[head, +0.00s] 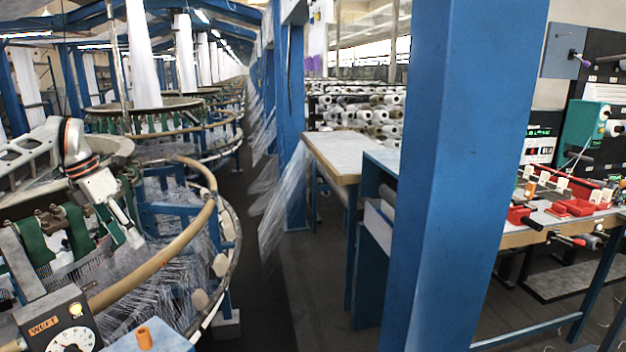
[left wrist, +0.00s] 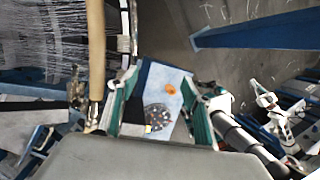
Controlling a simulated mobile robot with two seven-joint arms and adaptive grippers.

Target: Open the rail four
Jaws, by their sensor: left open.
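A curved wooden rail (head: 150,265) runs around the near circular loom in the head view. Its end part (left wrist: 96,50) stands at the left in the left wrist view. I see no number on it, so I cannot tell which rail is rail four. My left gripper (head: 134,238) hangs over the loom, inside the curve of the rail. In the left wrist view its green-edged fingers (left wrist: 160,105) are apart with nothing held between them; the rail end is beside the left finger. My right gripper is not clearly seen in either view.
A black WEFT box (head: 58,325) with a dial stands at the near left, beside an orange knob (head: 144,338) on a blue panel. A blue post (head: 460,150) blocks the middle right. A workbench (head: 560,215) with red tools stands beyond it. The aisle floor (head: 235,250) is open.

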